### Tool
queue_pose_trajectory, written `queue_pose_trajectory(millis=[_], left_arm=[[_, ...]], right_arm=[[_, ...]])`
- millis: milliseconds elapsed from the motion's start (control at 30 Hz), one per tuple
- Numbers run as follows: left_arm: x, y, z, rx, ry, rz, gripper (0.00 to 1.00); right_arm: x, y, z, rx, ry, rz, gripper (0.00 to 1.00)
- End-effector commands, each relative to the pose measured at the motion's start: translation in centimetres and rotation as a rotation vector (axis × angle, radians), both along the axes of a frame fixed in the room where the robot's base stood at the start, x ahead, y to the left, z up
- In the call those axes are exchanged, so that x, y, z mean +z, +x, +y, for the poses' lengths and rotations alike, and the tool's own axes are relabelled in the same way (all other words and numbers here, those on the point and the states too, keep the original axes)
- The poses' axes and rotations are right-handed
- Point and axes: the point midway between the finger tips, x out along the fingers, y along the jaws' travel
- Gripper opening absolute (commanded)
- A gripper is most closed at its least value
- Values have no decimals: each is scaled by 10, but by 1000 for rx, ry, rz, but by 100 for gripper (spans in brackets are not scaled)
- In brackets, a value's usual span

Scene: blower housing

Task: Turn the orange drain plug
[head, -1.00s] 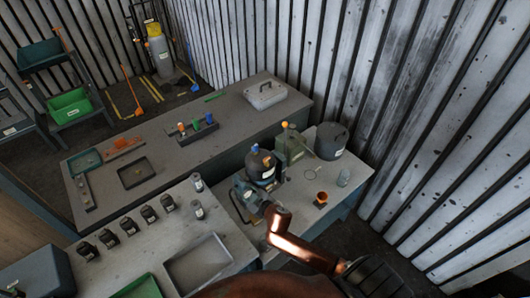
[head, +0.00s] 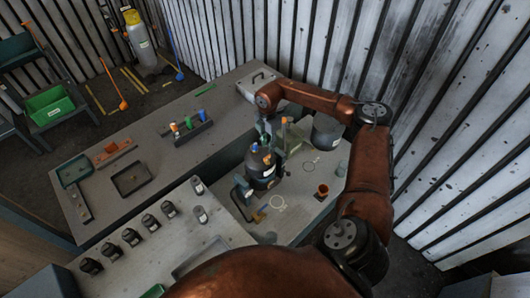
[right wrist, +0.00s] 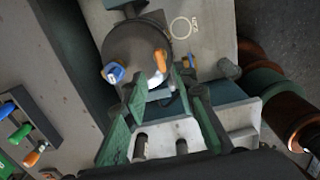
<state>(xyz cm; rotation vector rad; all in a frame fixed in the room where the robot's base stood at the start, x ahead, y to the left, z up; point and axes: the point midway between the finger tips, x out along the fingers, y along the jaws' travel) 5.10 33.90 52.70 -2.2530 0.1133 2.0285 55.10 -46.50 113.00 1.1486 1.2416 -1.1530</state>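The dark round blower housing (head: 262,172) stands on the near right bench, with a blue cap (head: 254,149) on its top. In the right wrist view the housing (right wrist: 128,46) is just ahead of my fingers, and the orange drain plug (right wrist: 160,60) shows on its right side, with the blue cap (right wrist: 115,73) to the left. My right gripper (head: 264,132) is above and behind the housing in the head view. My left gripper is not in view.
A green canister (head: 293,136) and a grey drum (head: 326,133) stand close behind the housing. An orange cup (head: 322,191) is to its right. Several dark bottles (head: 150,222) line the left bench. A rack with coloured handles (head: 188,128) stands on the far bench.

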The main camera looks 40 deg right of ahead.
Motion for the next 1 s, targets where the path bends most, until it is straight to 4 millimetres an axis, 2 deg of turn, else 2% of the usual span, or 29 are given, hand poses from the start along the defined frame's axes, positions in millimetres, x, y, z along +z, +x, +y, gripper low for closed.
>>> queue_pose_trajectory(millis=[200,500,833,1000], left_arm=[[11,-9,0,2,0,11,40],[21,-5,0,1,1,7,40],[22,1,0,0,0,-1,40],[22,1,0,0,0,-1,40]], right_arm=[[-31,-1,1,1,2,5,26],[-68,1,3,5,4,1,26],[-74,1,4,7,3,0,26],[-74,1,4,7,4,0,16]])
